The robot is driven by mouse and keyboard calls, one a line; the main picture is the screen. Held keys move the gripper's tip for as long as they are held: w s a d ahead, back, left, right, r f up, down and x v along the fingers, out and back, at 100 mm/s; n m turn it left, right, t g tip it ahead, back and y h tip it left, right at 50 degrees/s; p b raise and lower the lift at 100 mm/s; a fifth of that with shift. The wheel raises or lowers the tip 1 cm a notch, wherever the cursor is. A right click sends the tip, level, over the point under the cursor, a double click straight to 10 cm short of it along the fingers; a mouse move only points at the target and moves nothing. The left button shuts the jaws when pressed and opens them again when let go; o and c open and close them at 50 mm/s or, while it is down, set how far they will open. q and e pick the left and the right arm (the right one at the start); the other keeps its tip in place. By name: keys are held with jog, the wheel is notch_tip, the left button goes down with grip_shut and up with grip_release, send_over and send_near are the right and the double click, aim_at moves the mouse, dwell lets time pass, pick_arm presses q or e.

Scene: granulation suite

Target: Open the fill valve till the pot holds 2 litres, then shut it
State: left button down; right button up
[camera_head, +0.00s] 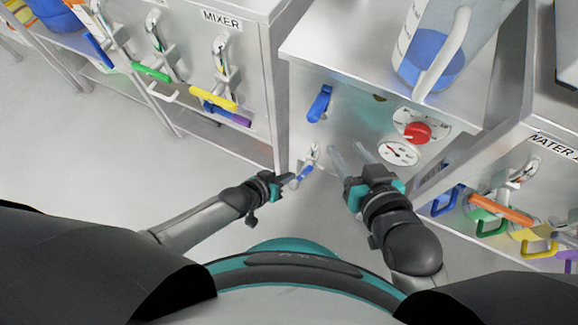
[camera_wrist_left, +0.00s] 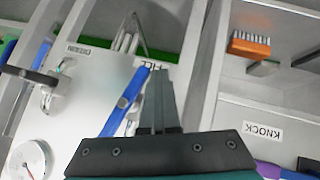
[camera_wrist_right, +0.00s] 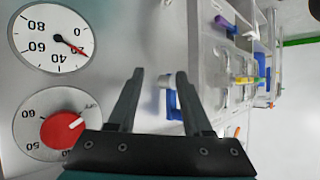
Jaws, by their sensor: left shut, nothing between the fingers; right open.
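The clear pot (camera_head: 428,60) with a pale handle stands on the steel top and holds blue liquid in its lower part; its marks are too small to read. A small blue-handled valve (camera_head: 304,172) is low on the front panel. In the left wrist view its blue lever (camera_wrist_left: 130,97) slants beside a partly hidden label that seems to read FILL. My left gripper (camera_head: 286,178) is shut and empty, its fingers (camera_wrist_left: 160,98) right beside that lever; contact is unclear. My right gripper (camera_head: 352,158) is open and empty, below the gauge; its fingers also show in the right wrist view (camera_wrist_right: 155,90).
The panel also carries another blue lever (camera_head: 319,104), a red knob (camera_head: 418,132) and a dial gauge (camera_head: 399,152). The MIXER cabinet (camera_head: 225,60) with coloured handles stands left. A cabinet with several coloured handles (camera_head: 500,222) stands right, near my right arm. Open floor lies left.

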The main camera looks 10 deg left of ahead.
pick_arm(q)
jog(key=shift+d, duration=0.1)
pick_arm(e)
jog(key=shift+a, duration=0.1)
jog(key=shift+a+t+y, duration=0.3)
jog(key=shift+a+t, duration=0.2)
jog(key=shift+a, duration=0.05)
pick_arm(q)
jog(key=shift+b, duration=0.35)
pick_arm(e)
jog(key=shift+a+r, duration=0.25)
jog(key=shift+r, duration=0.05)
pick_arm(q)
jog(key=shift+f, duration=0.1)
pick_arm(e)
jog(key=shift+s+a+t, duration=0.1)
jog(key=shift+a+t, duration=0.2)
jog(key=shift+t, duration=0.1)
jog(key=shift+r, duration=0.2)
dwell(0.6)
jog(key=shift+a, duration=0.1)
